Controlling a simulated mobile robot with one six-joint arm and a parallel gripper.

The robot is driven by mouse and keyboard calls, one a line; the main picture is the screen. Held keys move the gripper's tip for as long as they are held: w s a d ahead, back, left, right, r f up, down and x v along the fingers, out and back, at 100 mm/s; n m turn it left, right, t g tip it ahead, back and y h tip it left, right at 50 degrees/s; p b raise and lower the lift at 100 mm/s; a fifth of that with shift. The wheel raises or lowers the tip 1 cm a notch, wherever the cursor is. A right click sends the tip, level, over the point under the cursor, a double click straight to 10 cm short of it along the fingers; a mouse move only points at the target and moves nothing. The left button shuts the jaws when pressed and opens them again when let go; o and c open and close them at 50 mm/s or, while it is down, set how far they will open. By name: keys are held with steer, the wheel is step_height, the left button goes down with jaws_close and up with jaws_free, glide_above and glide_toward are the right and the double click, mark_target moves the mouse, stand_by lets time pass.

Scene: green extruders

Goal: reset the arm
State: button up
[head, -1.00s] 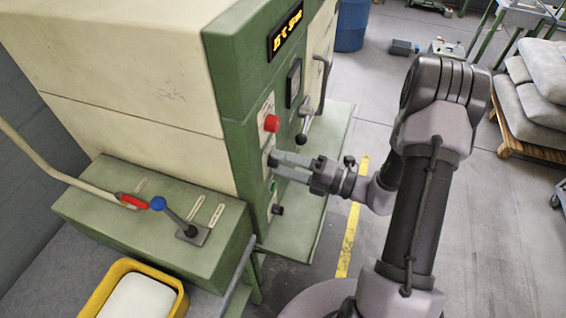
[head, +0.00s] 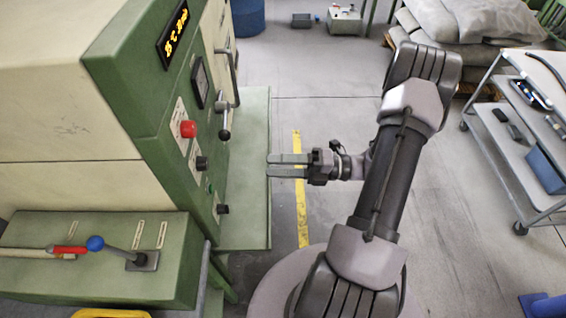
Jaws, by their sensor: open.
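My gripper (head: 272,166) is in the middle of the head view, pointing left. Its two fingers are parallel and apart, with nothing between them. It hangs over the right edge of the green ledge of the machine, clear of the control panel. My arm bends from the base at the lower right up to an elbow and back down to the gripper. The green extruder's panel (head: 165,110) is to the left, with a red button (head: 188,129), black knobs (head: 201,163) and a lit orange display (head: 173,33).
A blue-knobbed lever (head: 95,243) and a red-gripped handle (head: 68,250) are on the green box at lower left. A metal cart (head: 520,140) stands at right. Sacks (head: 470,20) lie on a pallet behind. Grey floor around the yellow line (head: 300,200) is clear.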

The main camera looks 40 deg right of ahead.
steer(key=shift+s+d, duration=0.4)
steer(key=shift+d, duration=0.1)
steer(key=s+a+r+m+g+h+b, duration=0.1)
steer(key=s+a+r+m+h+b, duration=0.1)
steer(key=a+m, duration=0.4)
steer(key=s+a+r+m+g+h+b, duration=0.2)
steer(key=a+m+h, duration=0.4)
steer(key=m, duration=1.1)
steer(key=s+a+r+m+g+h+b, duration=0.2)
steer(key=s+a+r+m+h+b, duration=0.2)
steer(key=m, duration=0.7)
steer(key=shift+s+a+m+h+b, duration=0.3)
steer(key=shift+a+h+b, duration=0.1)
steer(key=shift+a+b, duration=0.5)
